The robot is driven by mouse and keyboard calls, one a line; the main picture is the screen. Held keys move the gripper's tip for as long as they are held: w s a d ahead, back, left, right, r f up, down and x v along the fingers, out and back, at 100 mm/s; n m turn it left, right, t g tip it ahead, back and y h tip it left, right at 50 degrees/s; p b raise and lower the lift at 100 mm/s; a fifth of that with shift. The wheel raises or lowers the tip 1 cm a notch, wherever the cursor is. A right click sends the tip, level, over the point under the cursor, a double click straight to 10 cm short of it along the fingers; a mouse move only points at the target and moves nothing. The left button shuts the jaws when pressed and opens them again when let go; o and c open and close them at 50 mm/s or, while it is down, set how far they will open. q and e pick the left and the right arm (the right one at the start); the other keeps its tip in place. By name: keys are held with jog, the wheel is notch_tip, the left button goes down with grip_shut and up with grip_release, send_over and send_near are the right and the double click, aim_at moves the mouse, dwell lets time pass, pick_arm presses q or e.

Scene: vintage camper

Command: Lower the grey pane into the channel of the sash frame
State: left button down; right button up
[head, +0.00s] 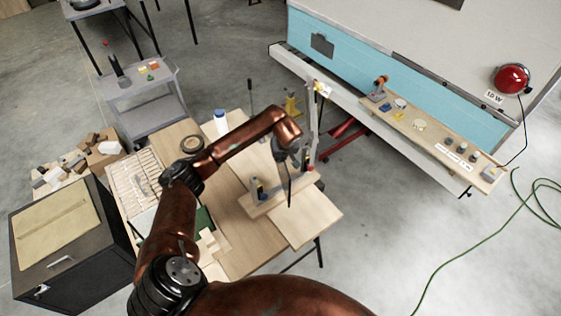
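My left gripper (290,160) hangs at the end of the copper arm, above a pale wooden piece (268,203) on the workbench. This piece looks like the sash frame's lower rail, with small dark, blue and red parts on it; its channel is too small to make out. A thin dark grey strip (290,192) stands upright just below the gripper and may be the grey pane seen nearly edge-on. I cannot tell whether the fingers are closed on it or whether its lower edge touches the wood. My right gripper is not in view.
The workbench (232,238) carries a slotted tray (136,186), a tape roll (192,144) and a white bottle (220,121). A grey upright (312,122) rises behind the gripper. A black cabinet (75,240) stands left, the blue camper (420,95) at the back right. Floor at right is mostly clear.

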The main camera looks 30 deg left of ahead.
pick_arm(q)
notch_tip(320, 180, down, 2)
jog(key=shift+f, duration=0.1)
jog(key=c, duration=2.2)
grip_release()
jog(key=shift+f, duration=0.1)
jog(key=shift+o, duration=0.2)
jog(key=b+v, duration=0.1)
jog(key=v, duration=1.1)
